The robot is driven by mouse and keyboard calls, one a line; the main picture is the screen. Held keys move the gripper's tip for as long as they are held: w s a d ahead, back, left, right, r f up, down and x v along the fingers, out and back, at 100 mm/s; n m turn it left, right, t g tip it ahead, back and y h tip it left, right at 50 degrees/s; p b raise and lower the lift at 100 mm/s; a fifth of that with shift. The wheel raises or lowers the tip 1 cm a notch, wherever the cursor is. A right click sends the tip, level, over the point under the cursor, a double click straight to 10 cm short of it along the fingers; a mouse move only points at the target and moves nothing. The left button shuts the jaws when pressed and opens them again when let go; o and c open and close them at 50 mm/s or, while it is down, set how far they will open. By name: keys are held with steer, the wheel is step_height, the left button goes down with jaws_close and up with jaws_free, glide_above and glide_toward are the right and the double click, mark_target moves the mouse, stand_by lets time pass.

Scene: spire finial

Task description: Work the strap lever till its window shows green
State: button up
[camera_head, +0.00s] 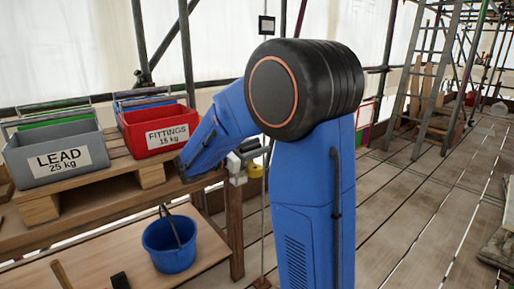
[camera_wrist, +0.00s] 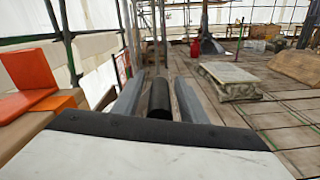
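In the wrist view the two grey fingers of my gripper (camera_wrist: 160,88) are spread apart. A dark cylindrical bar (camera_wrist: 160,101) lies between them, with a thin gap seeming to show on each side; I cannot tell whether it is the strap lever's handle. No window, green or otherwise, can be made out.
A wooden bench holds a grey LEAD bin (camera_head: 57,160) and a red FITTINGS bin (camera_head: 160,128). A blue bucket (camera_head: 170,243) stands on the lower shelf. A stone slab (camera_wrist: 229,80) lies right of my gripper. Ladders (camera_head: 440,80) stand at back right; the plank floor between is largely clear.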

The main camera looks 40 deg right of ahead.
steer(key=shift+c, duration=0.4)
jaws_close()
steer(key=s+f+m, duration=0.2)
steer(key=f, duration=0.1)
steer(key=shift+s+f+m, duration=0.15)
steer(key=shift+f+m, duration=0.05)
steer(key=shift+m, duration=0.2)
steer(key=shift+o, duration=0.4)
jaws_free()
